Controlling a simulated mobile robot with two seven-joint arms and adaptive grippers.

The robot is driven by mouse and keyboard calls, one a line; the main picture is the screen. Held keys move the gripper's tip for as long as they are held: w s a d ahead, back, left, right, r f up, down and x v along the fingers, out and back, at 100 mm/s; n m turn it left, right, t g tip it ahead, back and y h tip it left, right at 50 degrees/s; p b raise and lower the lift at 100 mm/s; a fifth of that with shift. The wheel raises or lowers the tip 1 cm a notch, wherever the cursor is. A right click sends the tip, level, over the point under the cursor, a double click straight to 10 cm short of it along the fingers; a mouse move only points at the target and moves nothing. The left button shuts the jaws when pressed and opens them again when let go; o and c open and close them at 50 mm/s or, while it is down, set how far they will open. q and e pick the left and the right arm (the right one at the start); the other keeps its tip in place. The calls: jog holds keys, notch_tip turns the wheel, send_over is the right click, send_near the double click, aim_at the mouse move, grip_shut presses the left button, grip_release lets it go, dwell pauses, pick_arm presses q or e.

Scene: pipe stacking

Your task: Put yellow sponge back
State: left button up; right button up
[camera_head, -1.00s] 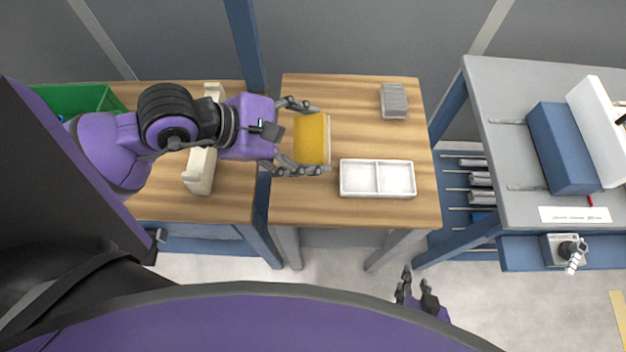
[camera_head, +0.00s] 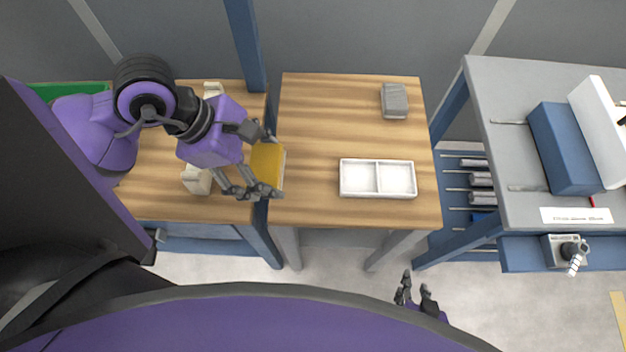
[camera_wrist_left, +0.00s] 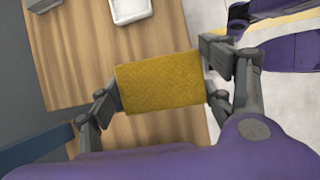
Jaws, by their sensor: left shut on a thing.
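The yellow sponge (camera_head: 267,165) is held in my left gripper (camera_head: 266,164), over the left edge of the middle wooden table. In the left wrist view the sponge (camera_wrist_left: 159,82) lies between the two fingers of the left gripper (camera_wrist_left: 162,84), which are shut on its two ends. A pale strip shows along the sponge's right side in the head view. My right gripper (camera_head: 417,288) hangs low at the bottom, clear of the tables, with its two fingers apart and nothing between them.
A white two-part tray (camera_head: 378,194) sits on the middle table (camera_head: 320,110), with a grey block (camera_head: 394,101) behind it. A cream holder (camera_head: 197,180) on the left table is partly hidden by my left arm. A green bin (camera_head: 75,91) stands far left. A grey workbench (camera_head: 510,90) is at right.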

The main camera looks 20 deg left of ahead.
aim_at(284, 161)
pick_arm(q)
jog(key=shift+s+a+y, duration=0.3)
jog(key=shift+s+a, duration=0.15)
jog(key=shift+a, duration=0.4)
jog(key=shift+s+a+r+n+g, duration=0.1)
jog(key=shift+s+a+n+g, duration=0.15)
jog(key=shift+a, duration=0.3)
jog(key=shift+s+a+n+g, duration=0.15)
jog(key=shift+s+a, duration=0.15)
jog(key=shift+a, duration=0.2)
pick_arm(e)
jog(key=shift+w+r, duration=0.1)
jog(key=shift+w, duration=0.3)
